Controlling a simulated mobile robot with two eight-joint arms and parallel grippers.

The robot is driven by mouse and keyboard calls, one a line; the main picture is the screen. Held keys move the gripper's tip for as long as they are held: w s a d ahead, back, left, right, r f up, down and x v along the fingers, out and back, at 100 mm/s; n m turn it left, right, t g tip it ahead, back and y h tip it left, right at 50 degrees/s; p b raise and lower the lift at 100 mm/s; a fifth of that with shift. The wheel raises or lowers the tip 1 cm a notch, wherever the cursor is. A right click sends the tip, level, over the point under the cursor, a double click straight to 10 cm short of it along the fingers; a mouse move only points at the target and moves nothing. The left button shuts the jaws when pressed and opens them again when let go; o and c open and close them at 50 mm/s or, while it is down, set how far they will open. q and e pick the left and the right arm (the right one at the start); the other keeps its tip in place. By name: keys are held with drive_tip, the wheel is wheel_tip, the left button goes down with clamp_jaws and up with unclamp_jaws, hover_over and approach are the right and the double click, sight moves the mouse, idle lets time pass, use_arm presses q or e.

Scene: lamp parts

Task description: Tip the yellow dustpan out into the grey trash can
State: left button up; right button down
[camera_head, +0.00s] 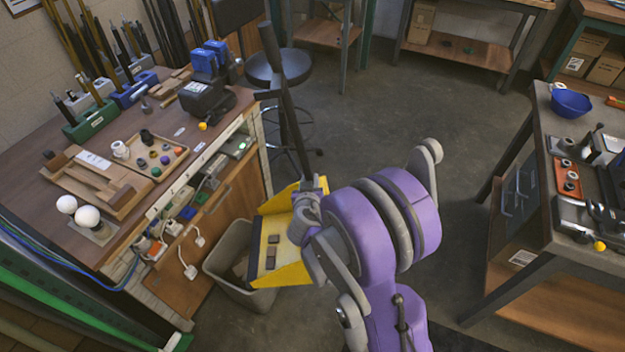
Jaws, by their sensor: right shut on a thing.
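The yellow dustpan (266,228) with its long dark handle (289,115) is in the middle of the view. My right gripper (309,188) is shut on the dustpan, around the lower handle; its fingertips are partly hidden. Small dark blocks (273,239) lie in the pan. The pan's left edge overlaps the right side of the grey trash can (222,286), which stands on the floor below it. Whether pan and can touch is unclear. Something brownish shows inside the can. My left gripper is out of view.
A cluttered workbench (190,110) stands left of the can, with a tray, tool holders and a black device. A round stool (278,68) stands behind the handle. Another bench (545,130) with a blue bowl (571,103) is at right. The floor between is clear.

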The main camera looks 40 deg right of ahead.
drive_tip(key=shift+w+a+r+p, duration=0.35)
drive_tip(key=shift+w+a, duration=0.3)
drive_tip(key=shift+a, duration=0.1)
drive_tip(key=shift+w+a+n, duration=0.2)
drive_tip(key=shift+a+n, duration=0.05)
drive_tip(key=shift+n, duration=0.05)
drive_tip(key=shift+w+a+r+p, duration=0.3)
drive_tip(key=shift+w+a+p, duration=0.05)
drive_tip(key=shift+w+a, duration=0.2)
drive_tip(key=shift+a, duration=0.1)
drive_tip(key=shift+w+a+r+h, duration=0.1)
drive_tip(key=shift+w+a+h, duration=0.2)
drive_tip(key=shift+w+a, duration=0.05)
drive_tip(key=shift+w+a+r+n, duration=0.1)
drive_tip(key=shift+w+a+n, duration=0.15)
drive_tip(key=shift+n, duration=0.05)
drive_tip(key=shift+w+a+r+g+p, duration=0.3)
drive_tip(key=shift+w+a+p, duration=0.25)
drive_tip(key=shift+w+a, duration=0.15)
drive_tip(key=shift+w+a, duration=0.1)
drive_tip(key=shift+a, duration=0.1)
drive_tip(key=shift+w+a+r+n, duration=0.2)
drive_tip(key=shift+w+a+n, duration=0.1)
drive_tip(key=shift+a, duration=0.05)
